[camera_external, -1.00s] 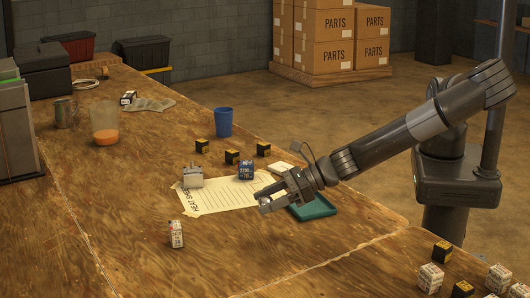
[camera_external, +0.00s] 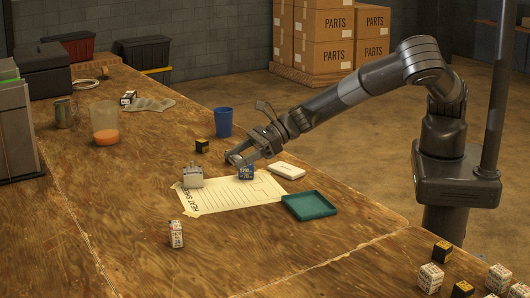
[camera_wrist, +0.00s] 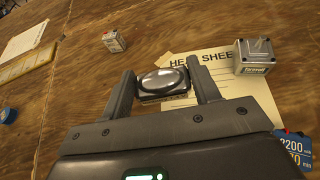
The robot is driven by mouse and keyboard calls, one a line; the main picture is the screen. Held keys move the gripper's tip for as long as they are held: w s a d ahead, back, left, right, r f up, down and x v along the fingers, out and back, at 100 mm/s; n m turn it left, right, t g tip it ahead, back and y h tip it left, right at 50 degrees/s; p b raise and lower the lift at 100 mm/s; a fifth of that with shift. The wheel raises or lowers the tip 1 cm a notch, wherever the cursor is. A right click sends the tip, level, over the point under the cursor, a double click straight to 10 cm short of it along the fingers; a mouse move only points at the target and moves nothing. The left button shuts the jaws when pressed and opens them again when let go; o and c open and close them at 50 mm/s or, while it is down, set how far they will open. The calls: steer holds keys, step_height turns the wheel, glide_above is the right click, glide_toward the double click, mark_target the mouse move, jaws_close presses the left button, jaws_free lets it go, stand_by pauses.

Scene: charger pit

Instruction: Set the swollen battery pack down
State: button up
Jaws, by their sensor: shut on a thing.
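The swollen battery pack (camera_wrist: 163,82) is silver with a bulging, shiny face. In the wrist view it sits between the two fingers of my gripper (camera_wrist: 163,88), which is shut on it. The wrist view shows part of the heat sheet (camera_wrist: 207,60) behind the held pack.
A silver box (camera_external: 193,176) stands on the heat sheet's left part. A teal tray (camera_external: 309,205) and a white flat case (camera_external: 287,170) lie to the right. A blue cup (camera_external: 223,122) and black-yellow box (camera_external: 202,146) are behind. A white pack (camera_external: 176,233) stands in front, with bare wood around.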

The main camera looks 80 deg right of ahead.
steer(key=w+d+n+g+y, duration=0.1)
steer(key=w+d, duration=0.1)
steer(key=d, duration=0.4)
glide_above(228, 212)
step_height(228, 212, down, 7)
steer(key=shift+w+d+f, duration=0.1)
steer(key=shift+d+f, duration=0.05)
steer(key=shift+f, duration=2)
steer(key=shift+f, duration=0.15)
steer(key=o, duration=1)
